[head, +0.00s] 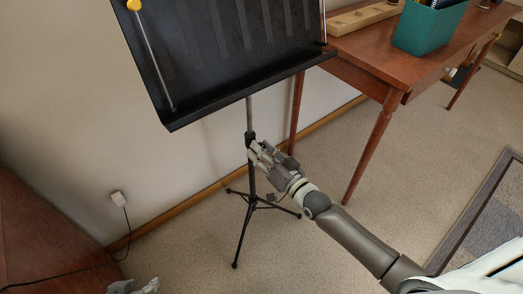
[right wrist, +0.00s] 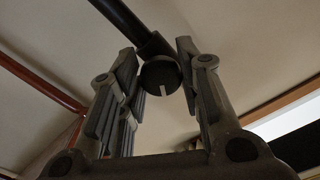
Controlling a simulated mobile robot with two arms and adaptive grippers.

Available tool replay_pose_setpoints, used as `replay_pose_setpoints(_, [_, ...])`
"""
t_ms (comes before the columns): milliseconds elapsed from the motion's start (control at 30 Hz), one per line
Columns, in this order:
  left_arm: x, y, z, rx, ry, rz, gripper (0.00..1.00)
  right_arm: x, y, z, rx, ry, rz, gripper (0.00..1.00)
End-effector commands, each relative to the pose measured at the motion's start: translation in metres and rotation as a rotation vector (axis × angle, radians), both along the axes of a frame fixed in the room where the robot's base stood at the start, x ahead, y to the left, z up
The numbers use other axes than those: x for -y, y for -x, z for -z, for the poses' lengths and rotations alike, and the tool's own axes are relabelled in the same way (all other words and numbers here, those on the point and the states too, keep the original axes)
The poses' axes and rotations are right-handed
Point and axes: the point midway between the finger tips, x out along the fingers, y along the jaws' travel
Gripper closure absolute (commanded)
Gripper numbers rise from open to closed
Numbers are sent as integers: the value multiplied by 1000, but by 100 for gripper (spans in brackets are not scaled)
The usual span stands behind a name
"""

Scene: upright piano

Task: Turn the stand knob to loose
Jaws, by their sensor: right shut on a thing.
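The black music stand (head: 215,60) stands against the wall, with a slanted desk on a thin pole and tripod legs. The stand knob (right wrist: 160,76) is a round dark knob with a pale line mark near its lower edge, attached to the pole. It sits between the two fingers of my right gripper (head: 254,152), which is shut on it. In the head view the gripper hides the knob. The mark points roughly downward in the right wrist view. Part of my left gripper (head: 136,287) shows at the bottom edge of the head view; its jaws cannot be made out.
A wooden table (head: 355,50) with a teal box (head: 430,28) and a wooden tray (head: 360,18) stands to the right of the stand. A yellow-topped rod (head: 150,50) lies across the stand's desk. A wall plug (head: 118,198) with a cord is at left. Carpet around the tripod is mostly clear.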

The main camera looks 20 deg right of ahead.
Motion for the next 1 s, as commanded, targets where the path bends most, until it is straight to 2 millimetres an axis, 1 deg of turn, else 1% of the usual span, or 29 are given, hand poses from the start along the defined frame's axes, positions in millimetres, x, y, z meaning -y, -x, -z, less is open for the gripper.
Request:
replay_pose_setpoints(33, [0, 1, 0, -4, -1, 0, 60, -1, 1, 3, -5, 3, -1, 91])
replay_pose_setpoints(333, [-1, 1, 0, -5, -2, -1, 60, -1, 1, 3, -5, 3, -1, 91])
replay_pose_setpoints(367, [-1, 1, 0, -5, -2, -1, 60, -1, 1, 3, -5, 3, -1, 66])
replay_pose_setpoints(500, [0, 1, 0, -4, -2, -1, 60, 0, 1, 2, -4, 2, 0, 48])
replay_pose_setpoints(533, [0, 1, 0, -4, -2, -1, 60, -1, 1, 2, -4, 1, -1, 46])
replay_pose_setpoints(833, [0, 1, 1, -4, 0, 0, 60, 0, 1, 1, -1, 0, 0, 46])
replay_pose_setpoints(933, [0, 1, 1, -4, 0, 0, 60, 2, 7, 1, -2, 1, 0, 46])
replay_pose_setpoints(1000, [0, 1, 1, -4, 0, 0, 60, 5, 15, 2, -3, 1, -1, 46])
